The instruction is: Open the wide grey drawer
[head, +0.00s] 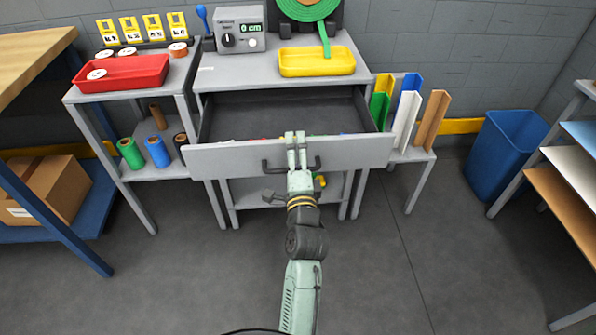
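The wide grey drawer (222,158) is pulled well out from under the grey bench (225,75), and its dark inside shows from above. Several small coloured things lie just behind its front panel, partly hidden by it. A dark bar handle (272,166) is on the front panel. My gripper (296,142) is at the middle of the front panel, over the handle, with its fingers pointing at the drawer. The fingers overlap the handle's middle, so whether they grip it is not clear.
A grey device reading "0 cm" (240,38) and a yellow tray (317,62) are on the bench. A side table with a red tray (120,74) stands at left. Coloured angle profiles (405,120) stand at right, near a blue bin (503,155). The floor in front is clear.

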